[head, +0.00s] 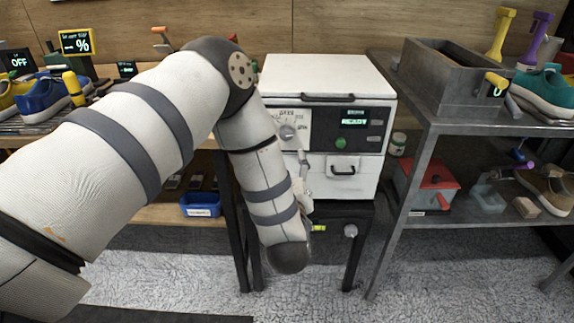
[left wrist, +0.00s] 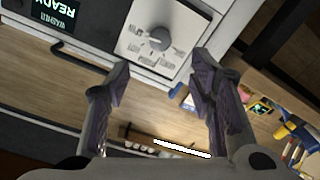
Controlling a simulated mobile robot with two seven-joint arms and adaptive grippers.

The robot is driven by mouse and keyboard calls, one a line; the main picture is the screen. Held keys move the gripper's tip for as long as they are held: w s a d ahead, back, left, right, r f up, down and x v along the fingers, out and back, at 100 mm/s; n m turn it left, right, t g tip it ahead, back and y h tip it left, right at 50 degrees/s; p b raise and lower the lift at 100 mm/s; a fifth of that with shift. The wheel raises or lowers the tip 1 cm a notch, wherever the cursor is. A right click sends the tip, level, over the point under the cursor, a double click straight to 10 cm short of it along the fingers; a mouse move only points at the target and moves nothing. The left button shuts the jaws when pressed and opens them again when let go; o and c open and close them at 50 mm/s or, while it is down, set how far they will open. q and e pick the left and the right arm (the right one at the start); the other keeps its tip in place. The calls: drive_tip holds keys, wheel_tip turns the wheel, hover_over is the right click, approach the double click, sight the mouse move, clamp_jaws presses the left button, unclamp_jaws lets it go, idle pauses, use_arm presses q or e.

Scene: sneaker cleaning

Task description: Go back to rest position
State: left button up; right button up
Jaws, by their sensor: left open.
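My left arm (head: 140,130) comes in from the left in the head view, bends at the elbow and hangs down in front of the white machine (head: 330,72). My left gripper is mostly hidden behind the forearm there. In the left wrist view my left gripper (left wrist: 161,82) is open, with nothing between its two fingers. The machine's dial (left wrist: 159,39) shows just beyond the fingertips, apart from them. My right arm and gripper are in neither view.
The white machine has a READY display (head: 354,118) and a closed drawer (head: 343,167). A metal shelf (head: 424,160) with a grey trough (head: 449,75) stands right. Blue sneakers (head: 42,98) and signs sit left.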

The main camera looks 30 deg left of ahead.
use_arm(q)
drive_tip(key=shift+s+d, duration=0.1)
drive_tip(key=shift+s, duration=0.1)
drive_tip(key=s+d+f+m+g+h, duration=0.3)
drive_tip(key=s+f+m+g+h, duration=0.1)
drive_tip(key=s+f, duration=0.5)
drive_tip(key=s+d+f+m+g+h, duration=0.35)
drive_tip(key=s+f, duration=0.35)
drive_tip(key=f, duration=0.4)
drive_tip(key=s+f+m+g+h, duration=0.1)
drive_tip(key=s+g, duration=0.4)
drive_tip(key=s, duration=0.8)
drive_tip(key=s+d+f+m+g+h, duration=0.1)
drive_tip(key=s+m+g, duration=0.2)
drive_tip(key=s, duration=1.1)
drive_tip(key=shift+s+f+g, duration=0.15)
drive_tip(key=shift+f+g, duration=0.2)
drive_tip(key=shift+g, duration=0.7)
